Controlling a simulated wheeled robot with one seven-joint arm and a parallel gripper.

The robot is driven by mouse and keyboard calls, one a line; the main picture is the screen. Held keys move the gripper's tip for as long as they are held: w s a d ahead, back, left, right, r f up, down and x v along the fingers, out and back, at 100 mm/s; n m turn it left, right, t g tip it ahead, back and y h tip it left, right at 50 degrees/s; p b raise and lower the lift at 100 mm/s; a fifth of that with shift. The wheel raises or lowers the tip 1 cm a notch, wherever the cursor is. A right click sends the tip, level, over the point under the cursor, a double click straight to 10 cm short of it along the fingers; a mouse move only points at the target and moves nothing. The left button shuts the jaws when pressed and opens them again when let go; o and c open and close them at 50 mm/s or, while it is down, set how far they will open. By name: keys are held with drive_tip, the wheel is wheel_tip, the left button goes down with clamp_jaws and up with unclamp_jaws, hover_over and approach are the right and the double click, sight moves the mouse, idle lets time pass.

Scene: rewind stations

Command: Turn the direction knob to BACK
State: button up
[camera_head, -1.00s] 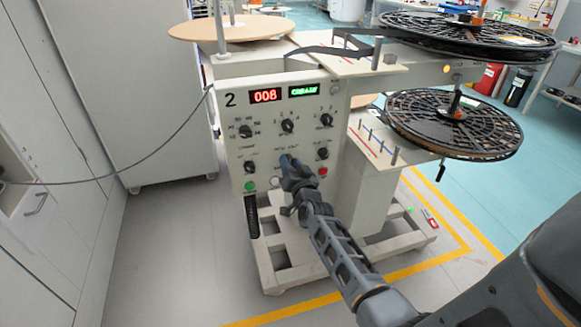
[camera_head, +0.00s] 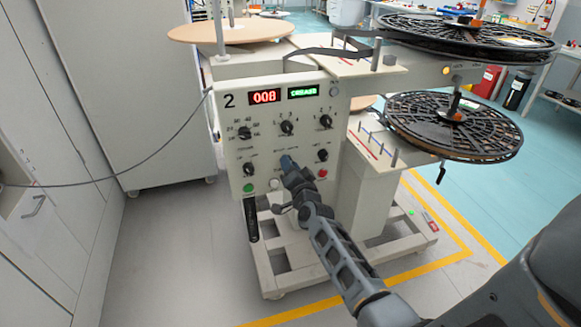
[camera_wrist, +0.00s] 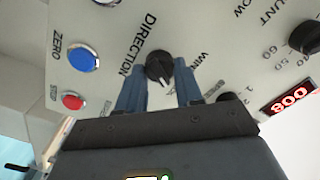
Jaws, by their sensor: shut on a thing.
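The direction knob (camera_wrist: 159,66) is a round black knob on a pale panel, beside the printed word DIRECTION. In the wrist view the two blue fingers of my gripper (camera_wrist: 160,77) stand on either side of it, shut on it near the fingertips. A small light mark shows on the knob's near side. The word BACK is not readable; a label starting "WIN" is partly covered by a finger. In the head view my gripper (camera_head: 288,163) reaches the lower middle of station 2's panel (camera_head: 233,165) and hides the knob.
Close to the knob are a blue ZERO button (camera_wrist: 83,57), a red button (camera_wrist: 73,102) and another black knob (camera_wrist: 305,37). A red display (camera_head: 264,97) reads 008. Black reels (camera_head: 455,125) stand out at the right. A grey cable (camera_head: 130,163) hangs at the left.

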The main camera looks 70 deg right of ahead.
drive_tip(key=o, duration=1)
drive_tip(key=shift+o, duration=0.2)
drive_tip(key=p+v, duration=0.2)
drive_tip(key=v, duration=0.6)
drive_tip(key=s+a+r+n+t+y, duration=0.15)
drive_tip(key=s+a+n+y, duration=0.3)
drive_tip(key=a, duration=0.75)
drive_tip(key=s+a+r+n+t+y, duration=0.1)
drive_tip(key=s+a+n+t+y, duration=0.15)
drive_tip(key=s+a+n, duration=0.65)
drive_tip(key=s+a+r+n+y, duration=0.3)
drive_tip(key=a+r, duration=0.3)
drive_tip(key=a, duration=0.2)
drive_tip(key=s+a+r+n+y, duration=0.3)
drive_tip(key=s+a+r, duration=0.3)
drive_tip(key=a, duration=0.2)
drive_tip(key=shift+s+r+g+y, duration=0.2)
drive_tip(key=shift+s+g+y, duration=0.05)
drive_tip(key=shift+g+y, duration=0.15)
